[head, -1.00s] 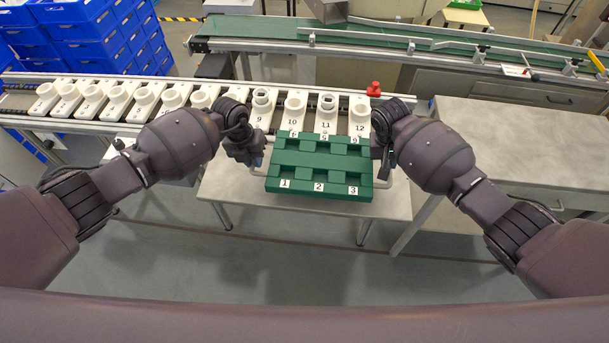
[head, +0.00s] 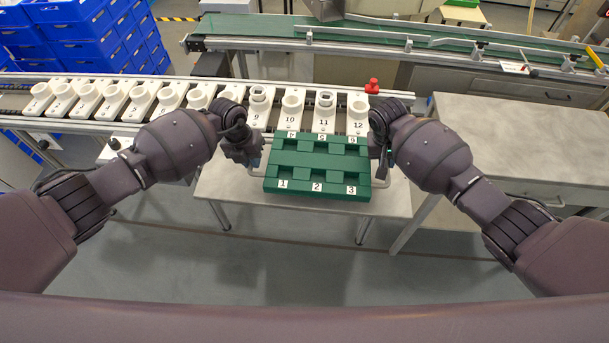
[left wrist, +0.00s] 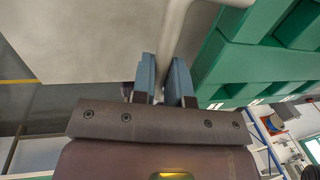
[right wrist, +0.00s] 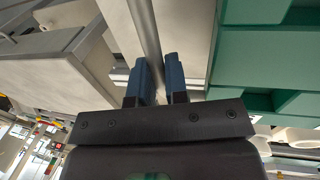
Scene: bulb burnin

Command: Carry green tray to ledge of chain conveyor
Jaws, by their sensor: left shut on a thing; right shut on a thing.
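The green tray (head: 318,173) has numbered pockets, with labels 1, 2 and 3 on its near edge, and looks empty. It is level, over the front table and just in front of the chain conveyor (head: 205,100). My left gripper (head: 248,160) is shut on the tray's left handle bar, which shows between its fingers in the left wrist view (left wrist: 168,75). My right gripper (head: 383,163) is shut on the right handle bar, seen between its fingers in the right wrist view (right wrist: 158,82). The far edge of the tray hides the near ends of some carriers; the ledge is hard to make out.
White numbered carriers (head: 292,108) line the chain conveyor. A red button (head: 372,85) stands at its back right. A grey table (head: 220,190) is under the tray, a grey cabinet (head: 520,140) to the right. Blue crates (head: 85,45) are stacked back left.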

